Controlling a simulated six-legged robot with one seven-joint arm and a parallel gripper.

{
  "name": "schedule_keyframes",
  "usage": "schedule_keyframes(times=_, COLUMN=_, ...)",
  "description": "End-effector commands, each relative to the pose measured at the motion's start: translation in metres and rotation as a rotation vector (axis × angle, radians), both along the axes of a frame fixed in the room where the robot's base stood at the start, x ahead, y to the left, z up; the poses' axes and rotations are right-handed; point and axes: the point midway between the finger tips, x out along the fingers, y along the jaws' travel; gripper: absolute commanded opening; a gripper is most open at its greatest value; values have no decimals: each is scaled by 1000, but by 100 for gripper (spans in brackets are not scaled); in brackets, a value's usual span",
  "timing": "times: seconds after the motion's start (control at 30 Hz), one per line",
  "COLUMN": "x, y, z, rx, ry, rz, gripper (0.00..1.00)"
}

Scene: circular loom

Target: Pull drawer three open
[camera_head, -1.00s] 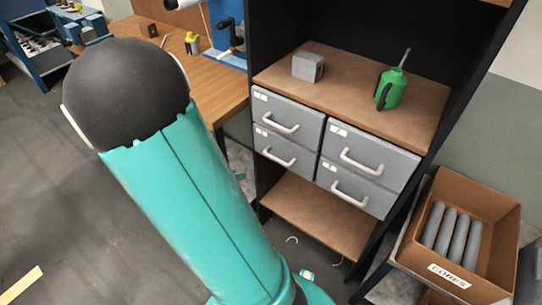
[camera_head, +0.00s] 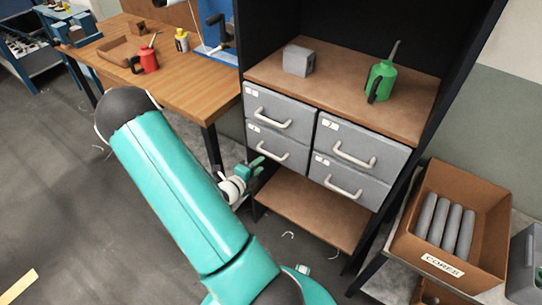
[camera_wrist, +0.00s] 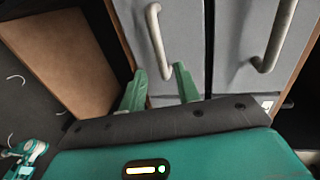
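Drawer three (camera_head: 277,153) is the grey lower-left drawer of the cabinet, flush with its neighbours and shut. Its small label looks like a 3 but is hard to read. Its pale handle (camera_head: 268,146) is a bar on the front. My gripper (camera_head: 256,167) is at the left of this drawer in the head view, with its green fingers towards it. In the wrist view my gripper (camera_wrist: 161,88) is open and empty. The drawer's handle (camera_wrist: 158,42) stands ahead of the gap between the fingers, apparently not gripped.
Drawers one (camera_head: 281,112), two (camera_head: 360,146) and four (camera_head: 348,181) are shut around it. A grey block (camera_head: 298,60) and a green oil can (camera_head: 381,81) stand above. A brown lower shelf (camera_head: 310,215) is below. A box of cores (camera_head: 413,247) stands at the right.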

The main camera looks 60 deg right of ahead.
Motion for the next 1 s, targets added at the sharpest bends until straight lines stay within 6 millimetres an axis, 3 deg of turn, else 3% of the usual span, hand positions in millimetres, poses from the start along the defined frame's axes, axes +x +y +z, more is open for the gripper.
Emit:
schedule_keyframes(times=0.2, x=-8, y=-43, z=-9, rx=-1, ry=-1, rz=-4, gripper=32)
schedule_keyframes(times=0.4, x=-12, y=-70, z=-15, rx=0, ry=-2, rz=-3, gripper=32)
schedule_keyframes(times=0.8, x=-12, y=-79, z=-17, rx=1, ry=-2, rz=0, gripper=32)
schedule_keyframes(times=0.97, x=-12, y=-79, z=-17, rx=0, ry=-2, rz=0, gripper=1)
schedule_keyframes(times=1.0, x=-12, y=-79, z=-17, rx=0, ry=-2, rz=0, gripper=0)
